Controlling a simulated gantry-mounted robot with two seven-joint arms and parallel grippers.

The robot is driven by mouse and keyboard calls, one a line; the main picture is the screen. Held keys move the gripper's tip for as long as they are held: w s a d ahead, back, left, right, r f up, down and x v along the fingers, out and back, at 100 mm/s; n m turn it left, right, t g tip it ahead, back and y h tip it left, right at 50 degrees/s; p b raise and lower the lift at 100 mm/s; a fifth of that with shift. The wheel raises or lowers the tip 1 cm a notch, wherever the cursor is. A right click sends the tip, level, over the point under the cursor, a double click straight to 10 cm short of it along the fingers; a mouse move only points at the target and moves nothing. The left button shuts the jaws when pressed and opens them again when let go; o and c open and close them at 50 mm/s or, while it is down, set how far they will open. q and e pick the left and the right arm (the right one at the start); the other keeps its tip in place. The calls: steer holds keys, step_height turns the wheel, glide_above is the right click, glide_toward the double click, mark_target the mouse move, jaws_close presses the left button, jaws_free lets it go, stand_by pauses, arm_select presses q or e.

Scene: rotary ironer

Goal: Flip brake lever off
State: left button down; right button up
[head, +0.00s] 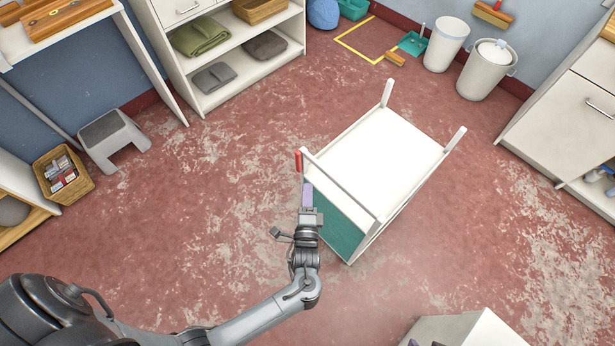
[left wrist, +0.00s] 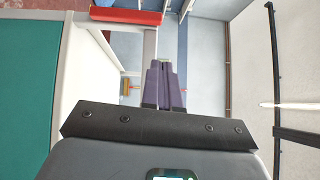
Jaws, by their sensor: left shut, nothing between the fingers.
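A white cart (head: 385,160) with upright posts and a teal lower panel (head: 340,232) stands in the middle of the head view. A short red lever (head: 299,160) sits upright at its left corner, beside the white handle bar. In the left wrist view the red lever (left wrist: 125,19) lies across the top left, beyond the fingers. My left gripper (head: 307,186) is shut and empty, with its purple fingers just short of the lever. They show in the left wrist view (left wrist: 165,68), apart from the lever. Small dark tips at the head view's bottom edge may be my right gripper.
A white block (head: 470,330) stands at the bottom edge. A grey step stool (head: 112,138) and a basket (head: 63,174) are at the left. Shelves (head: 250,75) are behind, and two bins (head: 446,44) stand at the back right. The floor around the cart is clear.

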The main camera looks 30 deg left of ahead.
arm_select(q)
steer(key=v, duration=0.3)
steer(key=shift+s+d+r, duration=0.1)
steer(key=shift+s+d, duration=0.05)
steer(key=shift+d, duration=0.1)
